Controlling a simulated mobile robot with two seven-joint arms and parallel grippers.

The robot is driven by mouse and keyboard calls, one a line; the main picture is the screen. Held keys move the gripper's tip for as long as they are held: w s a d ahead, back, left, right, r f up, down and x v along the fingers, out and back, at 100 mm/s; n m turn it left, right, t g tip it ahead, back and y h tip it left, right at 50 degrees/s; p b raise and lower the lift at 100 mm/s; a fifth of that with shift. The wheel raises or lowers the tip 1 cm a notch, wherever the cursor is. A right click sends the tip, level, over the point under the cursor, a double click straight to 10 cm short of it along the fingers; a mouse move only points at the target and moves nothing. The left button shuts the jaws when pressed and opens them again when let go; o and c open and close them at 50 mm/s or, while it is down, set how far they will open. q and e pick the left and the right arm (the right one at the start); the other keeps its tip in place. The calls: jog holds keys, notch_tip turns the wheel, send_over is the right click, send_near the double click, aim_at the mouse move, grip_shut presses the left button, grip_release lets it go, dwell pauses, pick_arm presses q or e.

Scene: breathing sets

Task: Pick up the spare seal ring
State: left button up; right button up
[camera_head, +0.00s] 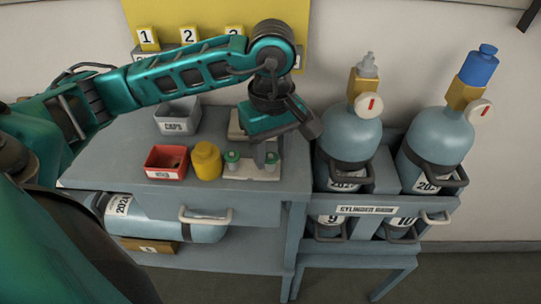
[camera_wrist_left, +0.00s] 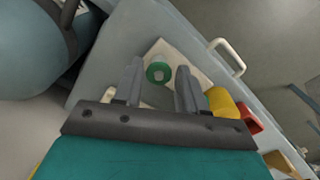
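Two small green rings sit on a pale plate (camera_head: 250,172) on the bench: a left ring (camera_head: 232,156) and a right ring (camera_head: 271,158). No label tells me which one is the spare seal ring. My left gripper (camera_head: 268,152) points down over the plate, close to the right ring. In the left wrist view its fingers (camera_wrist_left: 158,85) are open and apart, with one green ring (camera_wrist_left: 158,72) showing between and beyond them around a pale centre. Nothing is held. My right gripper is not in view.
A yellow jar (camera_head: 206,161) and a red bin (camera_head: 166,162) stand left of the plate. A grey caps bin (camera_head: 177,116) is behind. Two large blue cylinders (camera_head: 348,138) (camera_head: 436,136) stand in a rack at the right. The bench front has a drawer handle (camera_head: 205,217).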

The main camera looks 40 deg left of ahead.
pick_arm(q)
grip_shut()
jog(key=shift+r, duration=0.1)
jog(key=shift+r+p, duration=0.35)
jog(key=shift+p, duration=0.3)
notch_tip(320, 180, up, 20)
jog(key=p, duration=0.4)
jog(key=shift+f, duration=0.15)
